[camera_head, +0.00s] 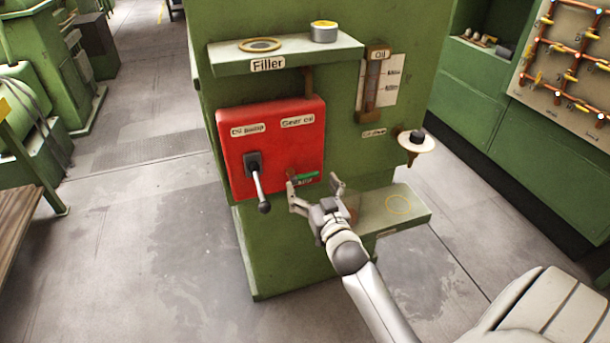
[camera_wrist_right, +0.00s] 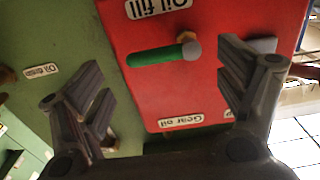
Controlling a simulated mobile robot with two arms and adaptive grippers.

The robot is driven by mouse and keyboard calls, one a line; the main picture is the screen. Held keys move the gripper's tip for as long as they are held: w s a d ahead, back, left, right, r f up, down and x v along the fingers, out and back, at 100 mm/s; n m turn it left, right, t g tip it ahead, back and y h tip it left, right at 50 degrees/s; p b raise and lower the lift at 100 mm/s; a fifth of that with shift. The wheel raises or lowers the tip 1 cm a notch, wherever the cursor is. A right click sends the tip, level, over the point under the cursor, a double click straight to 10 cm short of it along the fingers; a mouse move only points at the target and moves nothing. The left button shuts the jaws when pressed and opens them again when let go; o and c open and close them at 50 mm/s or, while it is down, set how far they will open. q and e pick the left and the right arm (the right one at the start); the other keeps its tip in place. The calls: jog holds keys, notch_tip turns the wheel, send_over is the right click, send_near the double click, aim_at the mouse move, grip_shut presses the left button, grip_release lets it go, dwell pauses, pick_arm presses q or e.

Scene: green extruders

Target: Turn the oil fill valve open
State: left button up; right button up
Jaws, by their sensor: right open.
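The oil fill valve has a small green handle (camera_head: 304,176) at the lower right of a red panel (camera_head: 240,132), by the "Oil fill" label. In the right wrist view, the green handle (camera_wrist_right: 155,55) lies roughly level across the picture with a grey round end at its right. My right gripper (camera_head: 315,184) is open in front of the panel's lower right corner. In the wrist view its fingers (camera_wrist_right: 160,80) stand wide apart, with the handle showing between and beyond them, and nothing is held. Contact with the handle cannot be made out. My left gripper is not in view.
A black lever (camera_head: 259,185) hangs on the same panel, left of the green handle. Above is a "Filler" shelf (camera_head: 225,62) with a tin and a ring. A low green ledge (camera_head: 375,212) and a black-knobbed round part (camera_head: 416,144) are to the right.

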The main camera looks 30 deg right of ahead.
aim_at(307, 177)
jog(key=shift+x, duration=2.65)
jog(key=shift+c, duration=0.3)
jog(key=c, duration=1.5)
